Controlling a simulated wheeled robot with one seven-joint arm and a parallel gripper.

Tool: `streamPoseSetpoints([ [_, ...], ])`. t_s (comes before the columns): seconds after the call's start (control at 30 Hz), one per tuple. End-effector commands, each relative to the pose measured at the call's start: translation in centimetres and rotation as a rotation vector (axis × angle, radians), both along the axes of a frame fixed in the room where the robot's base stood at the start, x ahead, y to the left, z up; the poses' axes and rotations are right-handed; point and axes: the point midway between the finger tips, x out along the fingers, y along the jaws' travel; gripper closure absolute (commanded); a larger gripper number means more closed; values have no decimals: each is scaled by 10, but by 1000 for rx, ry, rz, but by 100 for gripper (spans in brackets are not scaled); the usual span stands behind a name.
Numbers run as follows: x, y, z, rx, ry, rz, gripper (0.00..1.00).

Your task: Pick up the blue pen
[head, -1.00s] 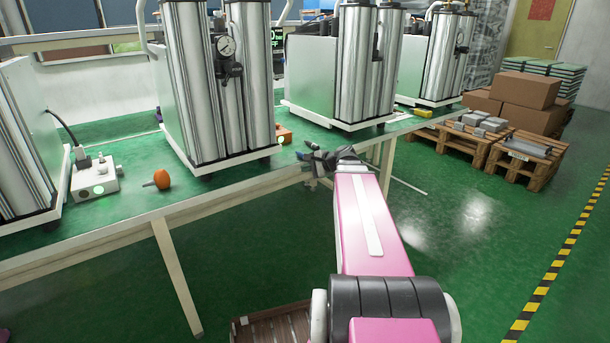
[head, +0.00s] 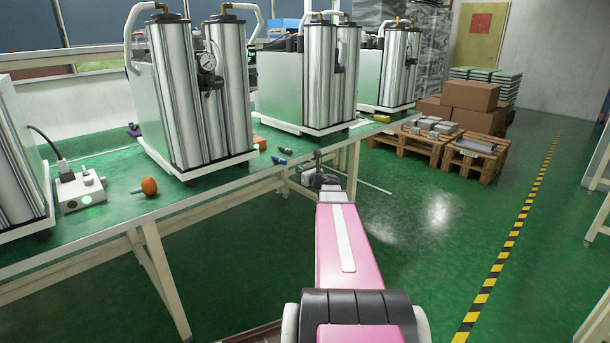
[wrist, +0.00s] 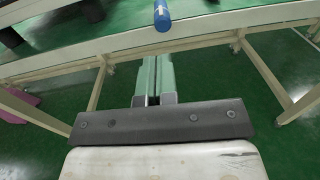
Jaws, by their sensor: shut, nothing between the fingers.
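Two small dark blue pieces lie near the front edge of the green-topped table (head: 120,212) in the head view, a nearer one (head: 279,160) and one just behind it (head: 285,151). I cannot tell from this view which is the blue pen. In the wrist view a blue cylinder (wrist: 162,15) with a pale mark lies on the table near its edge, beyond my fingertips. My gripper (wrist: 152,62) is shut and empty, apart from the cylinder. In the head view my gripper (head: 318,165) is just right of the blue pieces, off the table's front edge.
Tall silver column units (head: 197,95) stand along the table. An orange knobbed tool (head: 148,186) and a grey control box (head: 80,190) lie to the left. A yellow item (head: 381,118) lies at the far right end. Pallets with boxes (head: 470,105) stand behind open green floor.

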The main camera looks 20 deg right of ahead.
Motion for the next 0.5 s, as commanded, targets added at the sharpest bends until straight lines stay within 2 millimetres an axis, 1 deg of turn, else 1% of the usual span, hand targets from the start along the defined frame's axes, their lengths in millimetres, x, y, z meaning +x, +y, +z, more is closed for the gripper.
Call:
streamPoseSetpoints([
  [0.03,13,2,-1,-1,0,1,100],
  [0.2,42,11,-1,-1,0,1,100],
  [0.4,67,20,0,-2,-1,1,100],
  [0.5,74,22,0,-2,-1,0,100],
])
